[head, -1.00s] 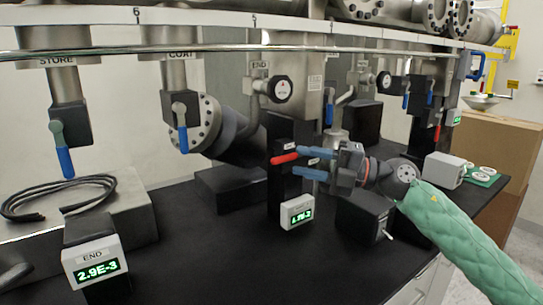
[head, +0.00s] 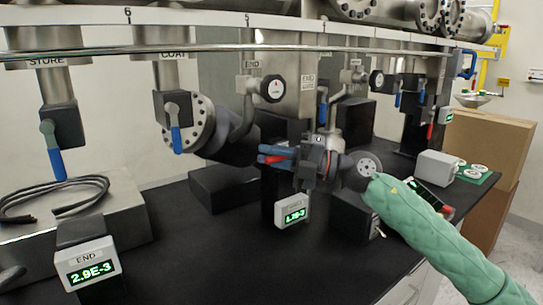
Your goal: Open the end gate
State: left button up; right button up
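My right gripper (head: 272,154) reaches in from the right. Its blue fingers lie at the red handle and overlap it, with red showing between and beside them. The fingers look close together, but whether they press on the handle cannot be told. The fingers hide much of the handle and the block behind. My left gripper does not show.
A gauge (head: 272,89) and a pipe elbow stand left of the column. A small green-lit display (head: 293,211) sits below the handle. An END display (head: 88,262) stands at the lower left. Blue-handled valves hang at left. The black bench top (head: 215,250) is clear in front.

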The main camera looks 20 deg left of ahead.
grip_shut()
jog(key=shift+w+d+f+n+t+h+p, duration=0.1)
jog(key=shift+w+f+n+t+h+p, duration=0.1)
jog(key=shift+f+n+h+p, duration=0.45)
jog(key=shift+w+d+f+n+t+h+p, duration=0.1)
jog(key=shift+d+f+n+t+h+p, duration=0.2)
jog(key=shift+f+n+h, duration=0.65)
jog(key=shift+w+a+f+n+t+h+p, duration=0.1)
jog(key=shift+w+f+n+h+p, duration=0.05)
jog(key=shift+f+n+h+p, duration=0.5)
jog(key=shift+f, duration=0.1)
jog(key=o, duration=0.7)
grip_release()
jog(key=shift+d, duration=0.1)
jog(key=shift+b+v, duration=0.4)
jog(key=shift+v, duration=3.45)
